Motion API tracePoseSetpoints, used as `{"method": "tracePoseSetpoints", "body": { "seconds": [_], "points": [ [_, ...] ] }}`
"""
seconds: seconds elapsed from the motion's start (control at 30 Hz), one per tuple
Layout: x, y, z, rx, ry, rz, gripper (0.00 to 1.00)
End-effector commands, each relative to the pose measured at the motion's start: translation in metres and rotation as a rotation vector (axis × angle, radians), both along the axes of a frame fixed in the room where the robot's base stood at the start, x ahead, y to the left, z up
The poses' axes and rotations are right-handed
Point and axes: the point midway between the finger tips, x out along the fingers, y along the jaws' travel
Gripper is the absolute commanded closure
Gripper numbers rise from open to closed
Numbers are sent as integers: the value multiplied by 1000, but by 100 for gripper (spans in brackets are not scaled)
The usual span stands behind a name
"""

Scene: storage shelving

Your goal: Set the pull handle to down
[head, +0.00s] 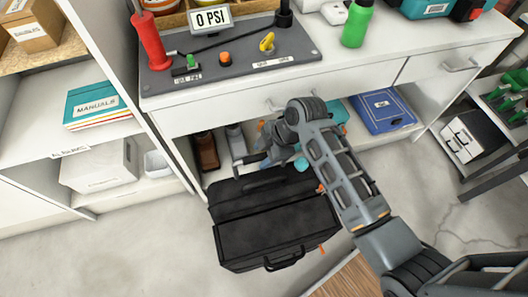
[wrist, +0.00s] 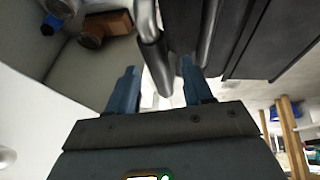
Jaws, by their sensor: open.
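A black tool case (head: 275,225) stands on the floor in front of the bench. Its pull handle is a grey tube that shows in the wrist view (wrist: 152,50); a dark bar (head: 250,158) that looks like part of it is beside my gripper in the head view. My gripper (wrist: 162,82) is open, with the curved end of the tube between its two blue-grey fingers. I cannot tell whether either finger touches it. In the head view, my gripper (head: 268,148) is above the back of the case, partly hidden by my arm.
The white bench holds a control panel (head: 228,62) with a red grip (head: 150,42) and a green bottle (head: 357,24). The shelf under it holds bottles (head: 206,152) and a blue case (head: 382,111). A drawer front (head: 235,108) is close above my gripper. Floor is clear left of the case.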

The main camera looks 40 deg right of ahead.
Motion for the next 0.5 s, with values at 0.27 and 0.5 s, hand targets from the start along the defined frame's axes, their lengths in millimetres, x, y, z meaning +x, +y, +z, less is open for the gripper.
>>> {"method": "tracePoseSetpoints", "body": {
  "seconds": [0.27,0.5],
  "points": [
    [0,0,0,0,0,0,74],
    [0,0,0,0,0,0,97]
  ]
}}
